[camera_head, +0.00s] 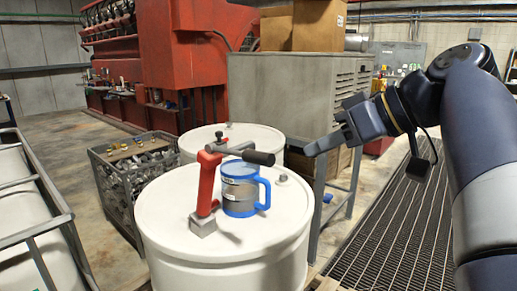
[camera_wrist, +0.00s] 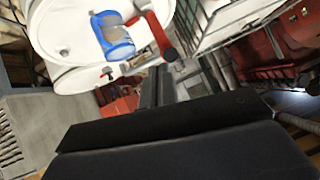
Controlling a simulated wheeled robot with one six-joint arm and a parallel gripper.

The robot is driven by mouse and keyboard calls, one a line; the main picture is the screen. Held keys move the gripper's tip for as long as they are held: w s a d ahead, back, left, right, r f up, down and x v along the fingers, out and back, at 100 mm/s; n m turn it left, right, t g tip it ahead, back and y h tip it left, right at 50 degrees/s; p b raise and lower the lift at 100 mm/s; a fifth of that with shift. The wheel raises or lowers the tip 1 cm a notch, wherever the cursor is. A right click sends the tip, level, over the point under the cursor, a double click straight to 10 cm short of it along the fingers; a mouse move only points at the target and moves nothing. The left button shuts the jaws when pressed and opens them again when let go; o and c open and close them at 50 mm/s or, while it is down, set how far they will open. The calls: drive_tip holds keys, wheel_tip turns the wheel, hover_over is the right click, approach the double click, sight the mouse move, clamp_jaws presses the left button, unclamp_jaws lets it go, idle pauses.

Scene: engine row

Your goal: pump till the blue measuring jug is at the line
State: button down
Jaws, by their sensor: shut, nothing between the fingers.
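The blue measuring jug (camera_head: 240,190) stands upright on a white drum (camera_head: 165,225), its handle to the right. Its wall looks greyish below and paler above; I cannot make out the line or level clearly. It also shows in the wrist view (camera_wrist: 116,40). A red hand pump (camera_head: 207,185) rises from the drum just left of the jug. Its lever ends in a black grip (camera_head: 258,158) above the jug; the pump also shows in the wrist view (camera_wrist: 160,35). My gripper (camera_head: 310,151) is shut and empty, in the air right of the grip and apart from it.
A second white drum (camera_head: 240,133) stands behind. A crate of metal parts (camera_head: 150,160) is at left. A grey cabinet (camera_head: 290,95) on a stand is behind my gripper. Floor grating (camera_head: 390,230) lies at right, under my arm.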

drive_tip(key=w+a+r+g+h+p, duration=0.1)
drive_tip(key=r+p, duration=0.4)
drive_tip(key=w+a+r+g+h+p, duration=0.1)
drive_tip(key=w+r+p, duration=0.1)
drive_tip(key=r+p, duration=0.4)
drive_tip(key=shift+a+r, duration=0.3)
drive_tip(key=shift+w, duration=0.1)
approach(239, 153)
drive_tip(key=shift+w+a+f+p, duration=0.15)
drive_tip(key=shift+w+f+p, duration=0.05)
drive_tip(key=shift+f, duration=0.2)
drive_tip(key=shift+w+a+f+p, duration=0.15)
drive_tip(key=shift+w+f, duration=0.05)
drive_tip(key=shift+f, duration=0.15)
drive_tip(key=shift+s+f, duration=0.1)
drive_tip(key=shift+f, duration=0.6)
drive_tip(key=shift+f, duration=0.15)
